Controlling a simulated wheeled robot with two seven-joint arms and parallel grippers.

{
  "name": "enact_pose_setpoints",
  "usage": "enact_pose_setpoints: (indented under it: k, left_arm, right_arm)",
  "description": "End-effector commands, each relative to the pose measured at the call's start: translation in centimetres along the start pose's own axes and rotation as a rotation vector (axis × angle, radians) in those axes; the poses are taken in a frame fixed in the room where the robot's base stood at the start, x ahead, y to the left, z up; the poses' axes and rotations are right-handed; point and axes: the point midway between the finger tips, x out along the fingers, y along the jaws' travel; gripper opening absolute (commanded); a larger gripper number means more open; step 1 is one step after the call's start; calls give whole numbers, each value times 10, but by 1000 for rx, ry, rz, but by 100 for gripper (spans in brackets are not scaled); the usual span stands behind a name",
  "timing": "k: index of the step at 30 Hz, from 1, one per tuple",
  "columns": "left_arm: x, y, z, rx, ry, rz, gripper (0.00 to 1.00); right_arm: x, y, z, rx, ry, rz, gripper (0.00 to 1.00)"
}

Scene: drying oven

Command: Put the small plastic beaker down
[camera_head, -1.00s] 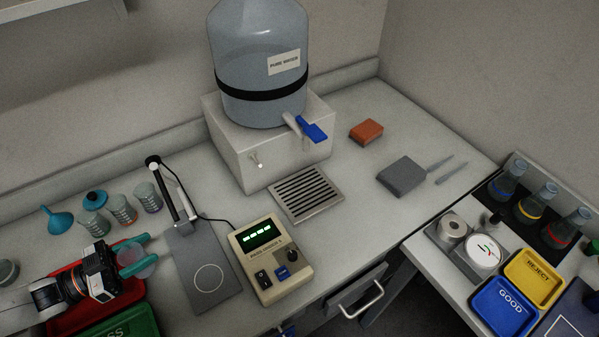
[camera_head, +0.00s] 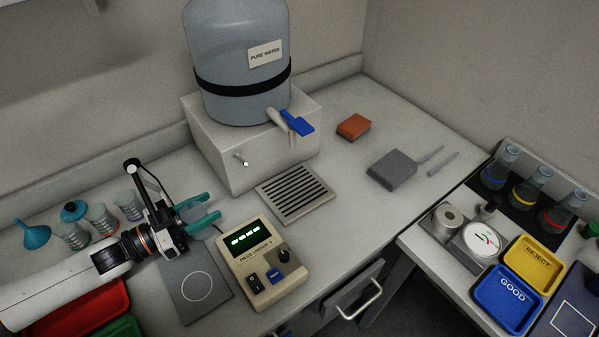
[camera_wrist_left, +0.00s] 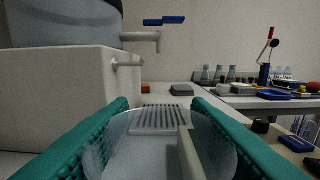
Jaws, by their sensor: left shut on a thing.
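My left gripper (camera_head: 207,211) reaches in from the left, its teal fingers pointing right, above the bench between the grey plate with a white circle (camera_head: 196,285) and the drain grille. In the left wrist view the small plastic beaker (camera_wrist_left: 115,143), clear and translucent, sits between the two teal fingers (camera_wrist_left: 160,125), which are shut on it. In the head view the beaker is hard to make out between the fingers. My right gripper is not in view.
The beige meter (camera_head: 264,262) stands just right of the gripper. A water tank (camera_head: 240,60) on a white box (camera_head: 225,160) stands behind, with a drain grille (camera_head: 296,194) in front. Several banded containers (camera_head: 101,218) and a funnel (camera_head: 35,236) are at left. A red tray (camera_head: 105,305) lies at front left.

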Motion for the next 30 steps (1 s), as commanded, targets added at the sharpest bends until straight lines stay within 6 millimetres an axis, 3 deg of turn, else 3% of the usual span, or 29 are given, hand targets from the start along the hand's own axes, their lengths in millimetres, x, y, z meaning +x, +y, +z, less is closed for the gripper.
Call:
enact_pose_setpoints:
  k: [3, 11, 21, 27, 30]
  left_arm:
    - [35, 0, 0, 3, -7, -3, 22]
    - [105, -1, -1, 4, -5, -4, 22]
    - [196, -1, -4, 4, -3, -4, 22]
    - [237, 0, -3, 2, -2, -2, 22]
    - [246, 0, -2, 2, 0, 0, 22]
  right_arm:
    - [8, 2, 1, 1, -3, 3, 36]
    - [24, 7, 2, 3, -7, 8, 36]
    - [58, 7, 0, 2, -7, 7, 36]
    - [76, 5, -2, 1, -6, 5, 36]
    - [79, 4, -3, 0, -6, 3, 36]
